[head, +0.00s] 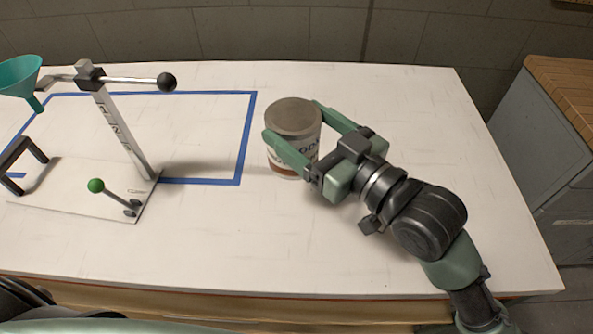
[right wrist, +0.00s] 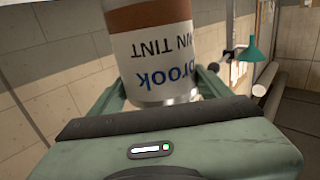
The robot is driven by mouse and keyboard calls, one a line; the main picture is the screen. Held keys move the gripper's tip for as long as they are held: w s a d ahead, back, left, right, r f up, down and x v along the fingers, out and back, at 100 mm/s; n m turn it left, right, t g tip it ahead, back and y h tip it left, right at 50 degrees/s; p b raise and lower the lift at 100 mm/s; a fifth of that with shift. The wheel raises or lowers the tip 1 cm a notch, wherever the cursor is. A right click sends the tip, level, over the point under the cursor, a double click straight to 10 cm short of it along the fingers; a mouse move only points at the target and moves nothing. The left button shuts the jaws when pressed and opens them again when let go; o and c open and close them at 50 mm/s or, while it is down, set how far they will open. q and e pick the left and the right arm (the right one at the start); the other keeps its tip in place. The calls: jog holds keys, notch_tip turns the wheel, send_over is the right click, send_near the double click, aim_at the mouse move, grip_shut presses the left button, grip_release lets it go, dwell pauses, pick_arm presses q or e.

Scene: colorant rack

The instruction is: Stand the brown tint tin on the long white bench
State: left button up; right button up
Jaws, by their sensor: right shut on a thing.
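The brown tint tin (head: 290,118) has a grey lid, a white label with dark lettering and a brown band low down. It is upright over the middle of the long white bench (head: 330,235). My right gripper (head: 293,122) is shut on its sides, one finger on each side. In the right wrist view the tin (right wrist: 155,45) fills the space between the fingers, its lettering upside down. I cannot tell for sure whether its base touches the bench top. My left gripper is not in view.
A blue tape outline (head: 247,135) lies left of the tin. A stand with a lever and black knob (head: 167,82), a green-knobbed lever (head: 96,185) and a teal funnel (head: 20,75) occupy the left. The bench's front middle is clear. A wood-topped cabinet (head: 560,130) stands right.

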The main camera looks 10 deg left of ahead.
notch_tip(320, 180, down, 12)
jog(key=shift+r+b, duration=0.15)
jog(key=shift+b, duration=0.4)
jog(key=shift+f, duration=0.2)
jog(key=o, duration=1.8)
